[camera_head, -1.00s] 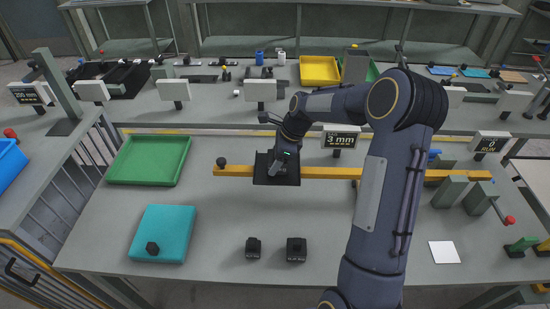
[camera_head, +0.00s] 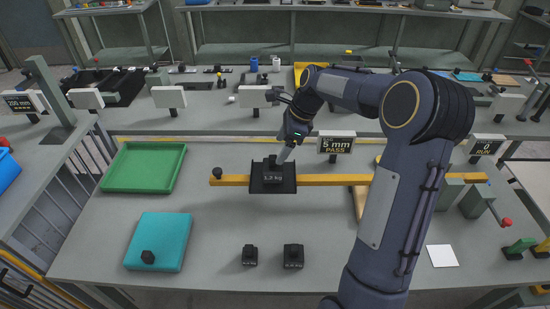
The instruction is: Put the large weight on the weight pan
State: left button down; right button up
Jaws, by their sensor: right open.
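A large dark weight (camera_head: 273,178) with a pale kilogram label stands upright on the black weight pan (camera_head: 257,187). The pan sits on the left part of the yellow beam (camera_head: 228,181). My right gripper (camera_head: 281,158) is open just above and beside the weight's top knob. I cannot tell whether a finger still touches the knob. My left gripper is not in view.
Two black weights (camera_head: 249,255) (camera_head: 293,256) stand at the bench front. A green tray (camera_head: 145,166) lies at left. A sign (camera_head: 336,145) reads 5 mm PASS. The bench between mat and pan is clear.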

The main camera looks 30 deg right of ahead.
jog(key=s+a+r+n+t, duration=0.1)
jog(key=s+a+r+n, duration=0.3)
jog(key=s+n, duration=0.3)
jog(key=s+a+r+n+t, duration=0.1)
jog(key=s+a+r+n, duration=0.35)
jog(key=s, duration=0.45)
jog(key=s+a+f+n, duration=0.2)
jog(key=s+n, duration=0.3)
jog(key=s, duration=0.1)
jog(key=s+a+f+n+t, duration=0.1)
jog(key=s+a+f+n, duration=0.2)
jog(key=s+n, duration=0.2)
jog(key=shift+s+a+f+n, duration=0.15)
jog(key=shift+s+n, duration=0.2)
jog(key=shift+n, duration=0.2)
jog(key=shift+c, duration=0.4)
